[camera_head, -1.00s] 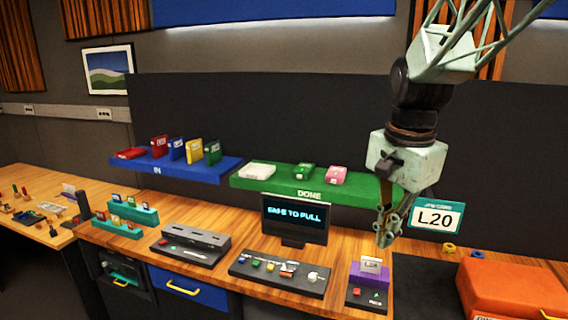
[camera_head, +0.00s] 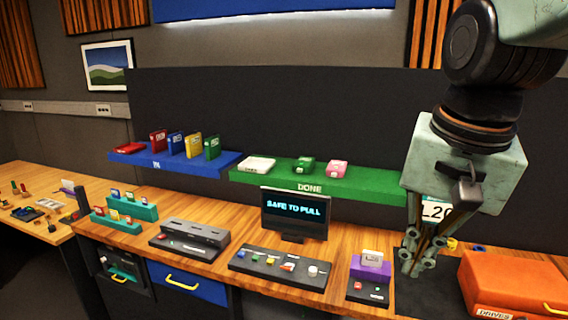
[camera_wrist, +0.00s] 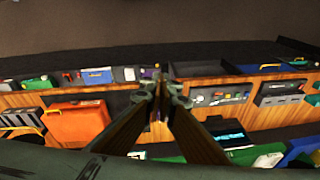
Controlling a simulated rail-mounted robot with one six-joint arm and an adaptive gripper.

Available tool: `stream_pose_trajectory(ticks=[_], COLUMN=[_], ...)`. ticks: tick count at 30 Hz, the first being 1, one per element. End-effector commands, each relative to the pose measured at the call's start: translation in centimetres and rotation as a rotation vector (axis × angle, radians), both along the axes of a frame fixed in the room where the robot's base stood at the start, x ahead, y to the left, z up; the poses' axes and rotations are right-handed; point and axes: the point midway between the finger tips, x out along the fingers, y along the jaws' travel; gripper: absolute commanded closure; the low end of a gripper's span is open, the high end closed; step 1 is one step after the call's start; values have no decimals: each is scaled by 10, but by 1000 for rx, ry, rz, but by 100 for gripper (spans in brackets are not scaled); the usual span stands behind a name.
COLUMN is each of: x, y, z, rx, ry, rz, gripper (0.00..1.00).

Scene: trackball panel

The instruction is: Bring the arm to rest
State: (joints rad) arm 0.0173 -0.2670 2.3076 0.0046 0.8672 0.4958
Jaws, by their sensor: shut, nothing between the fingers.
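My gripper (camera_head: 422,252) hangs fingers down at the right of the head view, in front of the L20 sign (camera_head: 434,211) and partly covering it. Its fingers are shut with nothing between them. It is above the bench, to the right of the purple block with a white card (camera_head: 371,261). In the wrist view my gripper (camera_wrist: 160,88) points at the bench, its fingertips close together.
An orange case (camera_head: 515,284) stands at the right, close to my gripper. A monitor (camera_head: 294,214) reads SAFE TO PULL. The green DONE shelf (camera_head: 310,187) and the blue IN shelf (camera_head: 175,163) hold several items. A button panel (camera_head: 280,268) lies before the monitor.

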Motion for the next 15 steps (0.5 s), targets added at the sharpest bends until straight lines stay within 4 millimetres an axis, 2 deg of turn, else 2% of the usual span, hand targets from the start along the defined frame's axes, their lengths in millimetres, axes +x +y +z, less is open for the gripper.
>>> stream_pose_trajectory(ticks=[15], x=[-79], y=[3], z=[-10], rx=[-69], ry=[-57], rz=[254], gripper=[100])
